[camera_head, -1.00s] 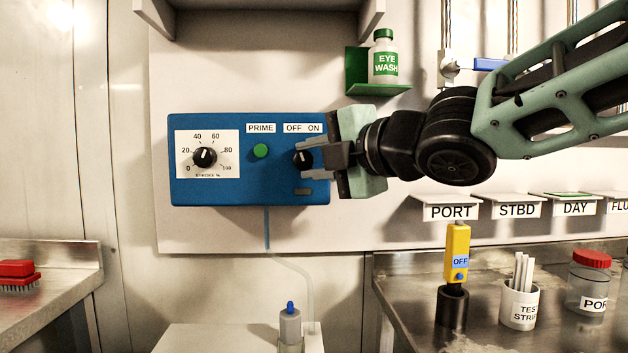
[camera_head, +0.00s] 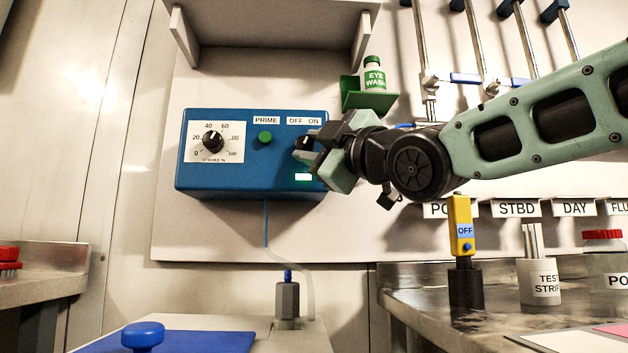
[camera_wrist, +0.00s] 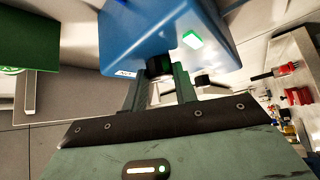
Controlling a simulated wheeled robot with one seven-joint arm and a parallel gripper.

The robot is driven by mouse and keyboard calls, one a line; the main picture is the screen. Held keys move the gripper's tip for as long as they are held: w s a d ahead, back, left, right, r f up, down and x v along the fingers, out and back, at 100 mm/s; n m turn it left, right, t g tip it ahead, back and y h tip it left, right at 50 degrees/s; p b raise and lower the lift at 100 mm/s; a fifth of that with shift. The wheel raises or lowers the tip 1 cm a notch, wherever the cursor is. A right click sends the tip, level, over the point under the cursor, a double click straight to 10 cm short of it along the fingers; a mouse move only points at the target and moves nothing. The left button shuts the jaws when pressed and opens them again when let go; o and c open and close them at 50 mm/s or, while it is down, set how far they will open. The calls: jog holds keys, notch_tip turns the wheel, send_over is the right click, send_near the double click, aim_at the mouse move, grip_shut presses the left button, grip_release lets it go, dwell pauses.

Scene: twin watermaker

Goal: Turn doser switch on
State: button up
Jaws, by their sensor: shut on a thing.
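The blue doser box (camera_head: 200,182) is fixed to the wall panel, with a stroke dial (camera_head: 213,141), a green prime button (camera_head: 265,137) and a black doser switch (camera_head: 301,143) under the OFF and ON labels. A small indicator (camera_head: 303,177) on the box glows green-white; it also shows lit in the wrist view (camera_wrist: 192,39). My gripper (camera_head: 312,146) is at the switch, shut on its knob and tilted. In the wrist view both fingers (camera_wrist: 160,82) are on either side of the dark knob (camera_wrist: 158,66). The knob's pointer is mostly hidden by my fingers.
A green shelf with an eye wash bottle (camera_head: 374,76) is above my gripper. A yellow meter marked OFF (camera_head: 461,225) stands in a black holder on the right counter (camera_head: 400,285). A test strip cup (camera_head: 538,283) is beside it. A tube runs below the box.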

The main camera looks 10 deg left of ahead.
jog(key=shift+f+m+t+b, duration=0.4)
jog(key=shift+m+b, duration=0.3)
jog(key=shift+b, duration=0.45)
jog(key=shift+r+m+t+b, duration=0.2)
jog(key=shift+m+t+b, duration=0.1)
jog(key=o, duration=1)
jog(key=shift+c, duration=0.2)
jog(key=p+v, duration=0.4)
jog(key=v, duration=1.3)
jog(key=shift+d, duration=0.15)
jog(key=shift+s, duration=0.1)
